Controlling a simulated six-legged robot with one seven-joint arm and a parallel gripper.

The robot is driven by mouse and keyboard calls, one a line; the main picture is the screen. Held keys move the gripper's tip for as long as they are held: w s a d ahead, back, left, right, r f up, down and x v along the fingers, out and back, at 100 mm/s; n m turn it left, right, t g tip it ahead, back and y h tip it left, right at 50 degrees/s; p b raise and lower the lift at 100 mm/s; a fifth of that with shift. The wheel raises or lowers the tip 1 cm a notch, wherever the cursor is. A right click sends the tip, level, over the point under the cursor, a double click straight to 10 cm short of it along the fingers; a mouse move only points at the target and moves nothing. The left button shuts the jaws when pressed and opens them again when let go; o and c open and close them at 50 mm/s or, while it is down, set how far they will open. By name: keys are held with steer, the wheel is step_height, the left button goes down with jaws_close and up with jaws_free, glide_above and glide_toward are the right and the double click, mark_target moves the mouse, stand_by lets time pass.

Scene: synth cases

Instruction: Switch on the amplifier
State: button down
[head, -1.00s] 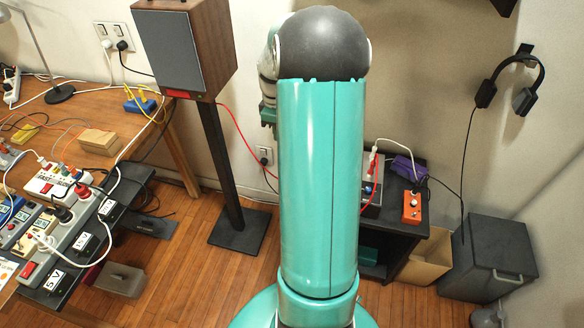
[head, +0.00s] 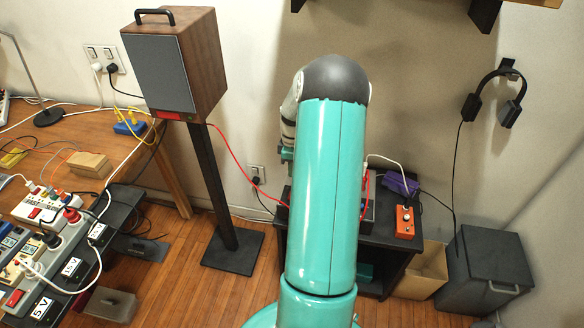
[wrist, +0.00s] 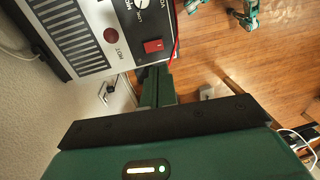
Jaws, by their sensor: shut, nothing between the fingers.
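In the head view my arm hides most of the amplifier (head: 369,208) on a black stand, and most of my gripper.
An orange box (head: 404,222) and a purple item (head: 400,184) sit on the black stand (head: 390,242). Red and white cables run close by. A speaker (head: 175,65) stands left, beside a cluttered bench (head: 125,148). A grey bin (head: 488,268) stands right.

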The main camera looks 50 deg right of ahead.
steer(key=f, duration=0.7)
steer(key=a+f, duration=0.1)
steer(key=f, duration=0.2)
steer(key=shift+s+a+f, duration=0.1)
steer(key=shift+s+f, duration=0.05)
steer(key=shift+s, duration=0.1)
steer(key=shift+f, duration=0.1)
steer(key=shift+s+a+f, duration=0.1)
steer(key=shift+f, duration=0.05)
steer(key=shift+w+d+r, duration=0.2)
steer(key=shift+w+d, duration=0.1)
steer(key=shift+d, duration=0.35)
steer(key=shift+w+d+f, duration=0.1)
steer(key=shift+w+d, duration=0.05)
steer(key=shift+d, duration=0.1)
steer(key=shift+a, duration=0.15)
